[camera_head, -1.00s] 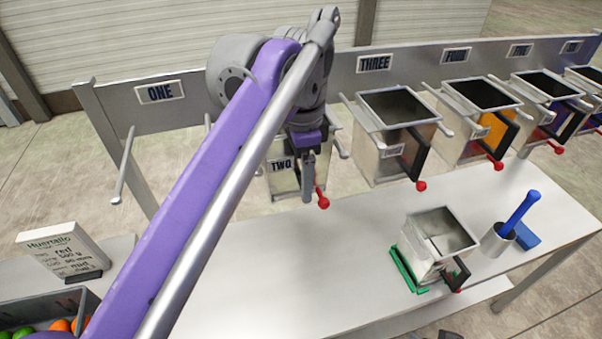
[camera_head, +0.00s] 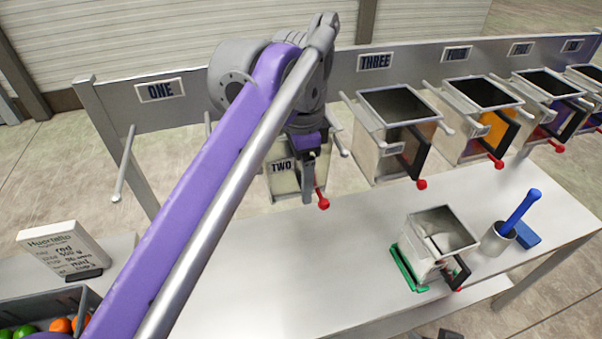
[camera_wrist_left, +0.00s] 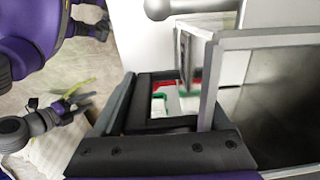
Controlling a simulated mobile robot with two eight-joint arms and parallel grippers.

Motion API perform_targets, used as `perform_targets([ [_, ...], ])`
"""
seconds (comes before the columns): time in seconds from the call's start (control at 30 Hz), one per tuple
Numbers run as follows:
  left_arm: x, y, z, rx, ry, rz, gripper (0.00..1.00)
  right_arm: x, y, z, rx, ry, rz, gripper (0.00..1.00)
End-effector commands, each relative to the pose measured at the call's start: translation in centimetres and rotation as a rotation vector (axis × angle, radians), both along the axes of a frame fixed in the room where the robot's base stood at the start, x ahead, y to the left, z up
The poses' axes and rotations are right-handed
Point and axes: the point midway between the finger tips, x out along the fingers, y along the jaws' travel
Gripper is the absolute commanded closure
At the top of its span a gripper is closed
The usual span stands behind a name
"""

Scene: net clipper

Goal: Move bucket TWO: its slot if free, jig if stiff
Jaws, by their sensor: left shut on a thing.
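Bucket TWO (camera_head: 285,184), a pale metal box with a TWO label and a red-knobbed lever (camera_head: 323,203), is at the rack between the ONE and THREE places. My arm hides much of it and its slot sign. My left gripper (camera_head: 307,190) points down at its front and is shut on part of it; the exact grip is hard to see. In the left wrist view the dark fingers (camera_wrist_left: 165,108) are beside a metal bucket wall (camera_wrist_left: 212,85). The green jig (camera_head: 404,268) on the bench carries another open metal bucket (camera_head: 425,256).
The ONE place (camera_head: 160,91) has no bucket; a bare rod (camera_head: 123,165) sticks out there. Bucket THREE (camera_head: 375,150) and several more hang to the right. A cup (camera_head: 495,243) with a blue-handled tool and a blue block (camera_head: 527,235) stand by the jig. The bench middle is clear.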

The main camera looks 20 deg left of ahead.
Motion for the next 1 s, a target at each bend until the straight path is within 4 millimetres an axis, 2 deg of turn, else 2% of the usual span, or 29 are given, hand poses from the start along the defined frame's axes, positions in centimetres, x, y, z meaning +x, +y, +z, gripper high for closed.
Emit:
perform_targets([
  [0.9, 0.0, 0.0, -1.3, 0.001, -0.001, 0.000, 1.00, -0.3, 0.0, -0.8, 0.000, 0.006, 0.000, 0.33],
  [0.93, 0.0, 0.0, -1.3, 0.001, -0.001, 0.000, 0.20, -0.3, 0.0, -0.8, 0.000, 0.006, 0.000, 0.33],
  [1.0, 0.0, 0.0, -1.3, 0.001, -0.001, 0.000, 0.08, -0.3, 0.0, -0.8, 0.000, 0.006, 0.000, 0.33],
])
